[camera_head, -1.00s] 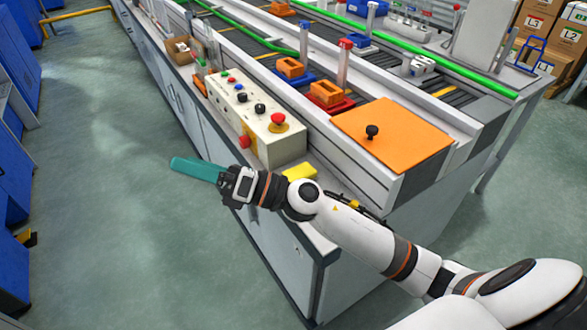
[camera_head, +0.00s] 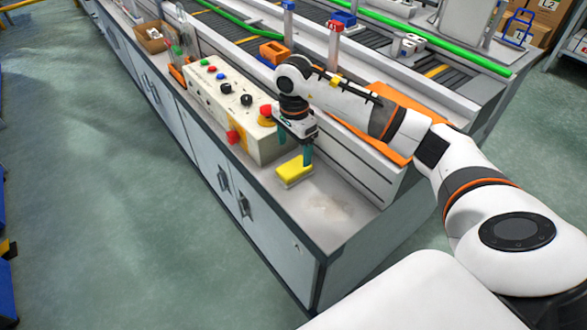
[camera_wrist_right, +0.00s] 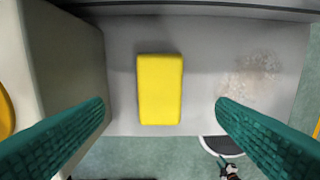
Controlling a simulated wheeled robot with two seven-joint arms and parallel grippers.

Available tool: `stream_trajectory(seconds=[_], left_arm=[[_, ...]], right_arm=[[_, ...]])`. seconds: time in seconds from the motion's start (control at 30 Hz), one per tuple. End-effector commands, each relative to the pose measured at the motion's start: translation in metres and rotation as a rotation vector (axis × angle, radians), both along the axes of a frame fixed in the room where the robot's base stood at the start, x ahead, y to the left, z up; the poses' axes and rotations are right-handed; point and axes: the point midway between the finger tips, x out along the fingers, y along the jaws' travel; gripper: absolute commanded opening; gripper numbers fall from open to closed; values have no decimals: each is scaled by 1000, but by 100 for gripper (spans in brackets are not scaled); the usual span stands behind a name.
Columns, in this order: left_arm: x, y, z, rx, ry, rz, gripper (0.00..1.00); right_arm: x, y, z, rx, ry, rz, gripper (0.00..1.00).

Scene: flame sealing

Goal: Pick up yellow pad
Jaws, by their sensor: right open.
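The yellow pad (camera_head: 294,171) lies flat on the grey bench top, in front of the control box. In the right wrist view the yellow pad (camera_wrist_right: 160,90) is upright in the picture, centred between the fingers. My right gripper (camera_head: 295,155) points down over the pad, its teal fingers close to it in the head view. In the right wrist view my right gripper (camera_wrist_right: 160,125) is open, with clear space on both sides of the pad. Nothing is between the fingers' tips. My left gripper is not in view.
The control box (camera_head: 228,105) with its red emergency button stands right beside the pad. The conveyor's side wall (camera_head: 362,163) runs behind. A pale stained patch (camera_head: 330,203) of bench top is bare to the right. The bench's front edge is close to the pad.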

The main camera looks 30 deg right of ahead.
Motion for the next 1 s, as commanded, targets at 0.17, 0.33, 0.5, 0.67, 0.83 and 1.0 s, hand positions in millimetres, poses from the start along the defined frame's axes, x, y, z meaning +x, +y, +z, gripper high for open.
stream_trajectory(seconds=[0.17,0.33,0.5,0.67,0.83,1.0], left_arm=[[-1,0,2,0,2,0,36],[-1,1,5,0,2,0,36],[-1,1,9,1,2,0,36],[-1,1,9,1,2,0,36],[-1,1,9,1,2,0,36],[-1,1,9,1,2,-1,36]], right_arm=[[0,1,-22,3,0,-1,80],[-1,1,-35,4,2,-1,80],[-1,0,-61,5,2,-1,80],[0,0,-75,4,-1,-1,80],[0,0,-77,4,-3,-1,80],[0,0,-76,4,-2,0,62]])
